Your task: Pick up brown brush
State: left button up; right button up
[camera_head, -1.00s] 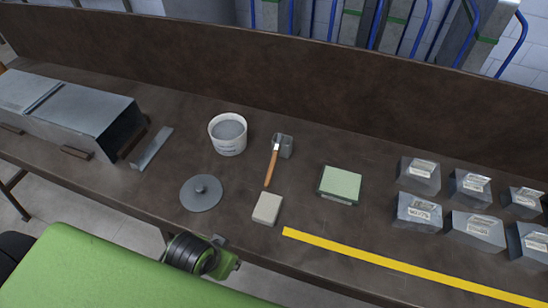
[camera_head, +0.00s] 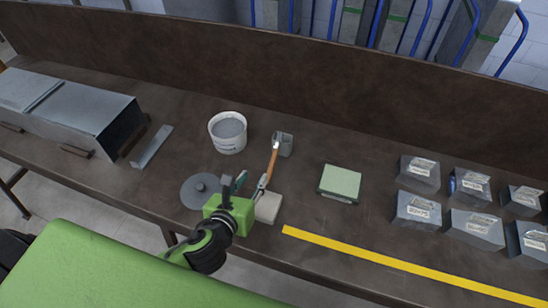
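The brush (camera_head: 271,165) has an orange-brown wooden handle and a metal ferrule. Its head end leans at a small grey metal block or holder (camera_head: 283,144), and its handle points toward the front edge of the table. My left gripper (camera_head: 251,185) reaches in from the lower left with its fingers spread apart. One finger is close to the lower end of the handle; I cannot tell whether it touches. The gripper partly covers the grey round lid (camera_head: 197,188) and the beige block (camera_head: 268,207). My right gripper is not in view.
A white bucket (camera_head: 228,136) of grey material stands left of the brush. A green-topped pad (camera_head: 340,182) lies to the right, with several labelled metal blocks (camera_head: 420,173) beyond. A yellow strip (camera_head: 390,262) runs along the front. A metal duct (camera_head: 75,110) sits at left.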

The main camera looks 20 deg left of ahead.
aim_at(273, 160)
pick_arm(q)
jog(key=shift+m, duration=0.9)
jog(key=x, duration=0.5)
jog(key=d+x, duration=0.1)
jog(key=x, duration=0.2)
jog(key=shift+w+r+p, duration=0.1)
jog(key=shift+w+p, duration=0.3)
jog(key=shift+d+f+x, duration=0.15)
jog(key=shift+d+x, duration=0.1)
jog(key=shift+x, duration=1.1)
jog(key=shift+d+f+x, duration=0.1)
jog(key=shift+d+x, duration=0.1)
jog(key=shift+x, duration=1.15)
jog(key=shift+s, duration=0.15)
grip_shut()
